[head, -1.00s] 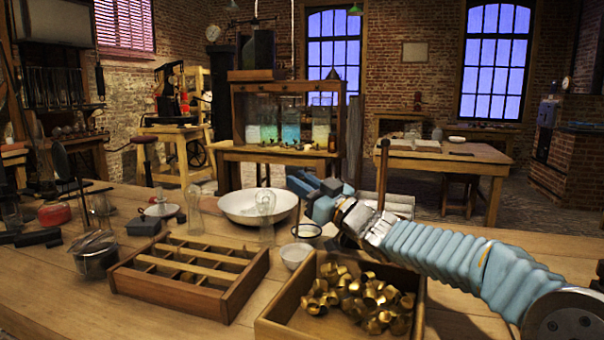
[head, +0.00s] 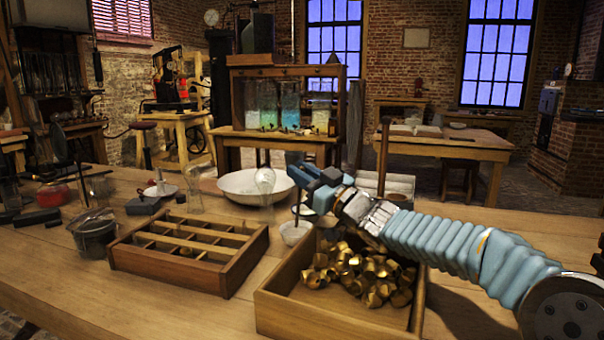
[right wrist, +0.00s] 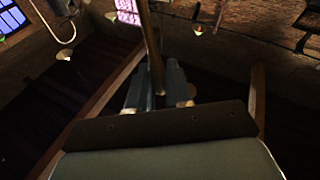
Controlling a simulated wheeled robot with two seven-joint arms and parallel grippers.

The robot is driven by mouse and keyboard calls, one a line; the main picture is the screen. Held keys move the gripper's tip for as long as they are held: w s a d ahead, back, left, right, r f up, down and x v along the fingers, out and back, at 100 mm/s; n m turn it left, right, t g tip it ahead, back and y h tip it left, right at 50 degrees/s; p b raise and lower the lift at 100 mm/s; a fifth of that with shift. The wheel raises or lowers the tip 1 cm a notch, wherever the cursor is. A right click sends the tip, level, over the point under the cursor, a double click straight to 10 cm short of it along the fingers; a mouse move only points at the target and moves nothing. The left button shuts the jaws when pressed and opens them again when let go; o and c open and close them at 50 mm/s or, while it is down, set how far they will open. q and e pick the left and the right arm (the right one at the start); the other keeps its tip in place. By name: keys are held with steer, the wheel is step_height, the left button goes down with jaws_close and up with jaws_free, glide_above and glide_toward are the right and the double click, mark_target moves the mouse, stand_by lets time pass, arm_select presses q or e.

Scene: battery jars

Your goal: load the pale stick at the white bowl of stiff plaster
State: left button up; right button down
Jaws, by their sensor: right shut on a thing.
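My right gripper (head: 302,178) reaches in from the right above the bench, just behind and above the small white bowl. In the right wrist view its fingers (right wrist: 158,95) are closed around a thin stick (right wrist: 156,55), which looks brown in the dim light. The stick does not show clearly in the head view. The small white bowl (head: 293,235) stands behind the box of brass pieces; its contents are too small to tell. My left gripper is out of view.
A wide white basin (head: 238,185) holding a glass vessel stands behind. A compartmented wooden tray (head: 225,283) is at left, and a wooden box (head: 310,315) of brass pieces (head: 365,277) is in front. A dark upright rod (head: 383,160) stands behind my right arm. Front left bench is clear.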

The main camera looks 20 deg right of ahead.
steer(key=shift+f+b, duration=0.4)
steer(key=shift+f, duration=0.1)
stand_by(0.4)
steer(key=shift+f, duration=0.45)
stand_by(1.4)
step_height(320, 180, up, 5)
steer(key=p, duration=0.3)
steer(key=shift+p, duration=0.35)
steer(key=shift+r, duration=1.3)
